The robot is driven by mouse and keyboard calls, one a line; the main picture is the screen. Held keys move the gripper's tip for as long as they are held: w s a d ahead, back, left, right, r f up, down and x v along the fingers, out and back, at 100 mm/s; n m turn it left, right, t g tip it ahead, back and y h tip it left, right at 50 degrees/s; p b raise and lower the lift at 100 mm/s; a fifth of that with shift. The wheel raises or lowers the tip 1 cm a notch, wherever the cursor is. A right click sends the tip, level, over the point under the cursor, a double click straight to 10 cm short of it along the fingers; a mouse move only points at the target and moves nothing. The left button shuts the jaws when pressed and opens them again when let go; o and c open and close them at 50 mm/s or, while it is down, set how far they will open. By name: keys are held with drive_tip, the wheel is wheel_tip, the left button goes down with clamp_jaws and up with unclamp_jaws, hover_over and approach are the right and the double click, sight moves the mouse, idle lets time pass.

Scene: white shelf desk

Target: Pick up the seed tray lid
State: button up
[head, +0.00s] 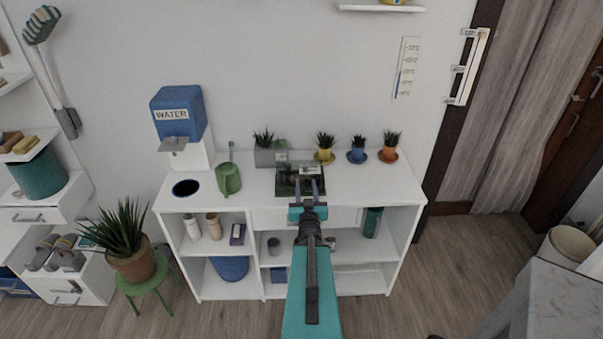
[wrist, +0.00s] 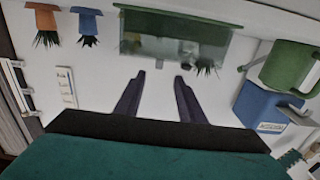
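The seed tray (head: 279,188) is a dark green box on the white desk top, near its middle. It also shows at the top of the upside-down wrist view (wrist: 215,24). A clear, see-through cover that looks like the lid (wrist: 150,45) shows over the tray in the wrist view; its exact edges are hard to make out. My gripper (head: 307,184) is over the front of the tray in the head view. In the wrist view my gripper (wrist: 160,76) has its two dark fingers apart with nothing between them, and the tray lies beyond the fingertips.
A green watering can (head: 228,179) and a blue water dispenser (head: 180,115) stand left of the tray. A grey planter (head: 266,155) is behind it. Yellow, blue (head: 357,156) and orange (head: 388,154) pots stand behind right. The desk's right front top is clear.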

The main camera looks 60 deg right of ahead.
sight(305, 168)
drive_tip(key=shift+w+d+f, duration=0.1)
drive_tip(key=b+x, duration=0.2)
drive_tip(key=b, duration=0.1)
drive_tip(key=shift+b, duration=0.3)
drive_tip(key=w+d+b, duration=0.1)
drive_tip(key=b, duration=0.2)
drive_tip(key=shift+b, duration=0.35)
drive_tip(key=b+x, duration=0.2)
drive_tip(key=b, duration=0.5)
drive_tip(key=shift+d+b, duration=0.15)
drive_tip(key=shift+b, duration=0.15)
drive_tip(key=shift+w+d+r+p, duration=0.2)
drive_tip(key=shift+d+r+p, duration=0.05)
drive_tip(key=shift+r+p, duration=0.1)
drive_tip(key=shift+w+d+f, duration=0.1)
drive_tip(key=shift+w+d, duration=0.3)
drive_tip(key=shift+d, duration=0.1)
drive_tip(key=shift+d, duration=0.15)
drive_tip(key=shift+p+x, duration=0.8)
drive_tip(key=shift+x, duration=1.7)
